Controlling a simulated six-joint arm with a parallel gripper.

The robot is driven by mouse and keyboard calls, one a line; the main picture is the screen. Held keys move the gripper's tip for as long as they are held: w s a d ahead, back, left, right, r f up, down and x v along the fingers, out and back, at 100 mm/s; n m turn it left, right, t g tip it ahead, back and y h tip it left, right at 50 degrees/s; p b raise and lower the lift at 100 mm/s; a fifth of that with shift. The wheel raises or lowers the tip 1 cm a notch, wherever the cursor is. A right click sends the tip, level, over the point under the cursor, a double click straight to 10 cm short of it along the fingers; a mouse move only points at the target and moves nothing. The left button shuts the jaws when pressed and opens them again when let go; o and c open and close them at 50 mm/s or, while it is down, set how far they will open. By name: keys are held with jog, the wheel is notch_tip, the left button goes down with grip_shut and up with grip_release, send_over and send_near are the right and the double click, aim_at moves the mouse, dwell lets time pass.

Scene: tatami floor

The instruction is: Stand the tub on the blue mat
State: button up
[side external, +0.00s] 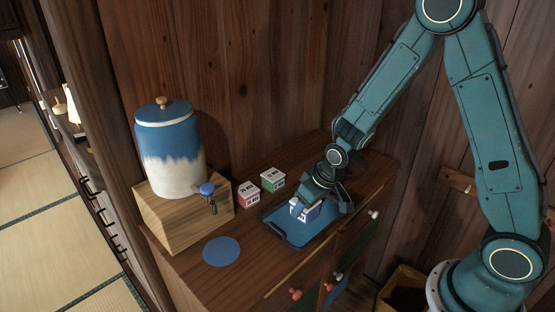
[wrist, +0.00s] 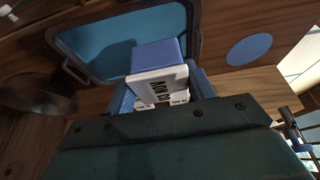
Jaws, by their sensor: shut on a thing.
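The tub (side external: 301,210), blue and white with dark lettering, is held in my gripper (side external: 317,203) over the blue tray (side external: 283,234). In the wrist view the tub (wrist: 158,72) sits between the fingers, tilted in the picture, with its lettered white face towards the camera. My gripper (wrist: 164,92) is shut on it. I cannot tell whether the tub touches the tray floor. The round blue mat (side external: 221,251) lies flat and empty on the cabinet top, left of the tray; it also shows in the wrist view (wrist: 249,50).
A red-and-white tub (side external: 249,195) and a green-and-white tub (side external: 272,180) stand behind the tray. A large blue-and-white dispenser (side external: 170,150) stands on a wooden box (side external: 188,225) behind the mat, its tap jutting towards it. The cabinet's front edge is close to the mat and tray.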

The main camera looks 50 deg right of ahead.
jog(key=shift+w+d+r, duration=0.15)
jog(key=shift+w+d, duration=0.1)
jog(key=shift+w, duration=0.25)
jog(key=w+d+r+m+h, duration=0.1)
jog(key=w+d+r+m, duration=0.3)
jog(key=w+d+r, duration=0.8)
jog(key=w+d, duration=0.2)
jog(key=d, duration=0.2)
jog(key=shift+w+d+r+m+h, duration=0.15)
jog(key=shift+w+r+m+h, duration=0.15)
jog(key=shift+w+h, duration=0.1)
notch_tip(320, 180, down, 16)
jog(key=shift+r, duration=0.1)
jog(key=shift+f, duration=2.15)
